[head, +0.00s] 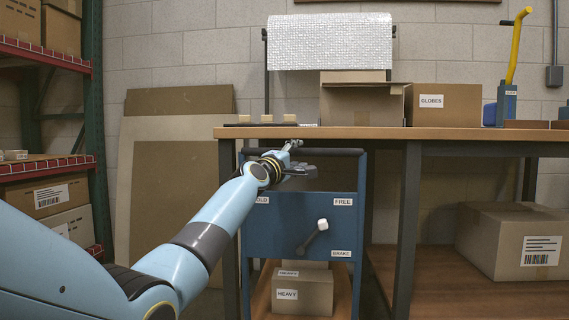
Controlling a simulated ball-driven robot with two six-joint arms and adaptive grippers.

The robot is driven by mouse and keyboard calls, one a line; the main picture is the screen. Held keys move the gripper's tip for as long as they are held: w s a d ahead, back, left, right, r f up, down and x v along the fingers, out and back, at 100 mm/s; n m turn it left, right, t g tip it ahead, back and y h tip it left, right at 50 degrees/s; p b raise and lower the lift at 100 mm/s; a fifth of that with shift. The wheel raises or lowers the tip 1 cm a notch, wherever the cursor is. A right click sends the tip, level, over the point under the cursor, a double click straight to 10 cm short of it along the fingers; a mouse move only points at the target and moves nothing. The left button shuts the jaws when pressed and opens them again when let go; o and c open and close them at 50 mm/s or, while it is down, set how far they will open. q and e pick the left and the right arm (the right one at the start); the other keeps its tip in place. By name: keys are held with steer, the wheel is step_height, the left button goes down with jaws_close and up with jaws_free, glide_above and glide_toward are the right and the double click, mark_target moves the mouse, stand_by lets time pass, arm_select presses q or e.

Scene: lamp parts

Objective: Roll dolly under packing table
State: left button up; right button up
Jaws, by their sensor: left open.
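The dolly is a blue cart with a dark top handle bar (340,152) and a blue front panel (285,225). It stands between the table legs, its bar just below the wooden tabletop of the packing table (450,134). How far under it is, I cannot tell. A lever with a white knob (322,225) on the panel tilts up and right, toward the FREE label (342,202). A BRAKE label sits lower right; the upper left label is partly hidden. My left gripper (299,158) is open at the handle bar; contact is unclear. My right gripper is out of view.
HEAVY boxes (302,291) sit low on the dolly. A table leg (407,230) stands right of it. A large carton (510,241) lies on the lower shelf. A GLOBES box (444,105) stands on the tabletop. A rack (95,120) is at left.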

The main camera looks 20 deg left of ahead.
arm_select(q)
steer(key=v, duration=0.8)
steer(key=shift+s, duration=0.25)
steer(key=shift+f, duration=0.1)
